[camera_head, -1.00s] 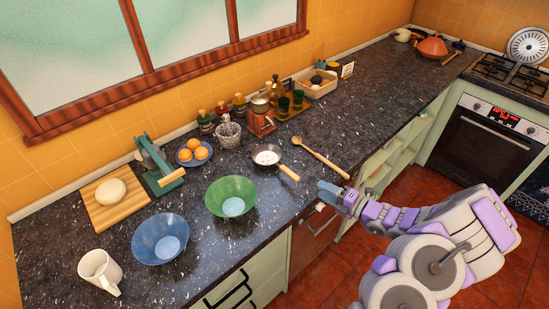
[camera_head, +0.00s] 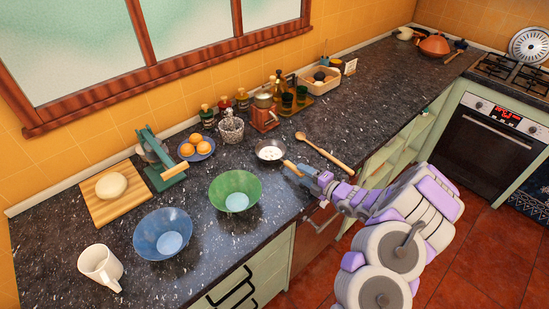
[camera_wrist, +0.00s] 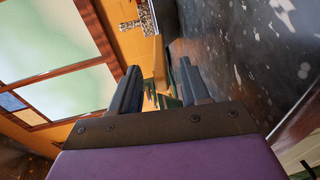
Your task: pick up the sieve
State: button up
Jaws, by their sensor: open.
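The sieve (camera_head: 270,151) is a small round dark-rimmed bowl with pale spots inside and a short wooden handle. It lies on the dark counter, handle pointing toward the front right. My gripper (camera_head: 290,168) is at the handle's end, close above the counter's front part. The handle is partly hidden by the gripper in the head view. In the wrist view my gripper (camera_wrist: 158,68) shows two dark fingers apart, with a tan shape seen between them; I cannot tell if it is the handle.
A green bowl (camera_head: 234,190) stands left of the sieve, with a blue bowl (camera_head: 163,235) further left. A wooden spoon (camera_head: 325,151) lies to the right. A red grinder (camera_head: 264,115) and a glass cup (camera_head: 231,129) stand behind.

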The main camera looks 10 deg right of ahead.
aim_at(285, 163)
jog(key=shift+w+a, duration=0.15)
jog(key=shift+a, duration=0.15)
jog(key=w, duration=0.1)
jog(key=w+a+b, duration=0.1)
jog(key=f, duration=0.1)
jog(key=shift+w+a, duration=0.25)
jog(key=shift+w, duration=0.15)
jog(key=shift+w+a, duration=0.1)
jog(key=shift+w, duration=0.45)
jog(key=shift+a, duration=0.4)
jog(key=c, duration=0.5)
jog(key=shift+d, duration=0.25)
grip_shut()
